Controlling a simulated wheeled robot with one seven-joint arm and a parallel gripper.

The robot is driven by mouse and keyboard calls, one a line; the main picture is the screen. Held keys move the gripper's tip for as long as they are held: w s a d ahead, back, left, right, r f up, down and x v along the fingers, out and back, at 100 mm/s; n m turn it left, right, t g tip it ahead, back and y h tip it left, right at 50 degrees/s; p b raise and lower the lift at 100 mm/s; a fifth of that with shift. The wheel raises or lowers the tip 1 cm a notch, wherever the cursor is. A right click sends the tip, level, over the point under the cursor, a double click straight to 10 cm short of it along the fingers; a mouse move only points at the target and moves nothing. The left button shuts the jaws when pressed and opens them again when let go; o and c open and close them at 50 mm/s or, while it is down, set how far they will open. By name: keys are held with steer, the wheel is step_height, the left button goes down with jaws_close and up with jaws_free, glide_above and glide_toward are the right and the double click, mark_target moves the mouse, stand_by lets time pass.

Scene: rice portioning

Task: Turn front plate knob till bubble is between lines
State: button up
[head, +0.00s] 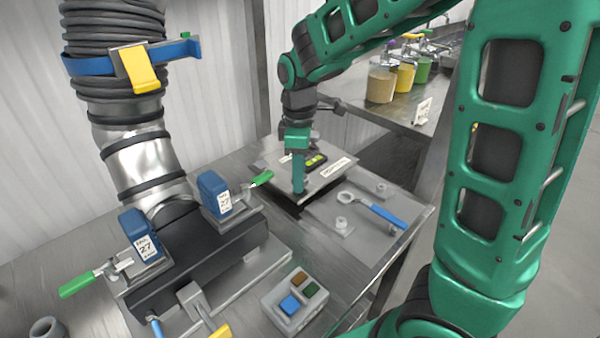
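A square metal plate (335,176) lies on a dark base on the bench, right of centre. A small level with a yellow-green vial (316,160) sits on it; the bubble and lines are too small to read. My gripper (298,189) points down at the plate's near left part, left of the vial. Its green fingers overlap in this view, so its opening cannot be judged. No front knob shows clearly; it may be hidden behind the fingers. Whether the fingers touch anything cannot be told.
A blue-handled wrench (378,212) and metal nuts on pads (342,225) lie right of the plate. A control box (294,302) with coloured buttons stands in front. A clamped black duct fitting (190,250) fills the left. Sauce dispensers (403,75) stand on a back counter.

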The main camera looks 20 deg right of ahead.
steer(key=shift+w+d, duration=0.2)
steer(key=shift+w+d+r+m, duration=0.1)
steer(key=shift+w+r+m, duration=0.05)
steer(key=shift+m, duration=0.55)
steer(key=m, duration=0.4)
steer(key=shift+m, duration=0.3)
steer(key=m, duration=0.3)
steer(key=shift+m, duration=1.7)
